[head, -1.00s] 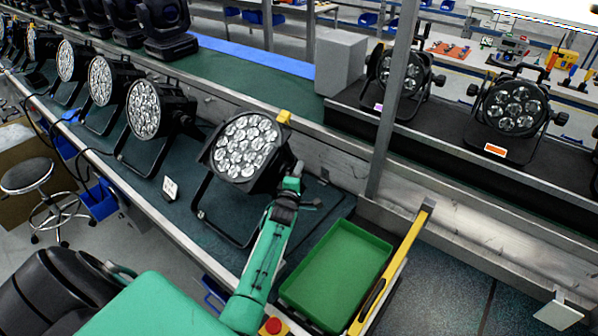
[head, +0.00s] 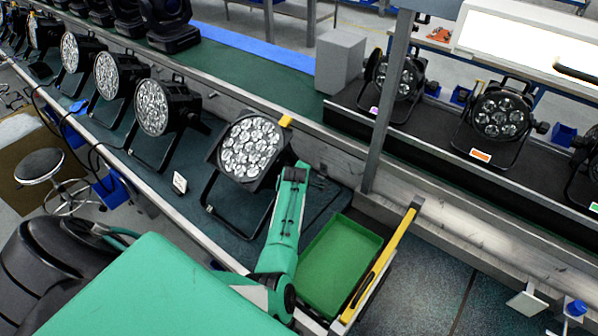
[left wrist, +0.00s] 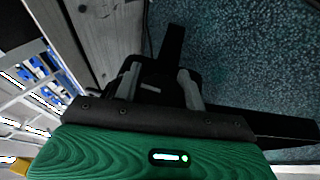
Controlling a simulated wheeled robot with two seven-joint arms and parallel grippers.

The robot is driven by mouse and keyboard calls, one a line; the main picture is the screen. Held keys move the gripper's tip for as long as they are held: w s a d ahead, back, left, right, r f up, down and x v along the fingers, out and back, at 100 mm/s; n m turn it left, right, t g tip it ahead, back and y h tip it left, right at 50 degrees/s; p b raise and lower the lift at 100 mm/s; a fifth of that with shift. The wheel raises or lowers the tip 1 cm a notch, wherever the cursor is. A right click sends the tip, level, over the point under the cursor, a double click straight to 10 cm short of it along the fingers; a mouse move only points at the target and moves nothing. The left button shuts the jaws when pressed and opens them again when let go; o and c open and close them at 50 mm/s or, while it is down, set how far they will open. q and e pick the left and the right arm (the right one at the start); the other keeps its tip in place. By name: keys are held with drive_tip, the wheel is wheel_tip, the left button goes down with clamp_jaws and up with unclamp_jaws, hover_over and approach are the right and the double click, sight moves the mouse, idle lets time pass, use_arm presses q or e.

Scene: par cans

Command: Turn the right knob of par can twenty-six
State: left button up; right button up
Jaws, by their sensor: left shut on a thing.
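The par can (head: 250,147) nearest my arm has a black housing and a round face of bright lenses. It stands on a black bracket on the dark green bench. I cannot read a number on it. My left arm reaches to its right side in the head view, where the arm and housing hide the fingertips. In the left wrist view my left gripper (left wrist: 159,82) has its two grey fingers on either side of a dark part at the can's side, shut on the right knob. The knob itself is mostly hidden. My right gripper is not in view.
A green tray (head: 338,262) with a yellow-edged rail (head: 385,262) is right of my arm. A metal post (head: 385,110) rises behind it. More par cans (head: 153,107) line the bench to the left. A small white card (head: 180,183) stands left of the near can.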

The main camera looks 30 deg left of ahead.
use_arm(q)
drive_tip(key=g, duration=0.2)
drive_tip(key=shift+s+f+m+g, duration=0.15)
drive_tip(key=shift+s+m+g, duration=0.05)
drive_tip(key=shift+m+g, duration=0.1)
drive_tip(key=shift+s+g, duration=0.1)
drive_tip(key=shift+g, duration=0.5)
drive_tip(key=o, duration=1)
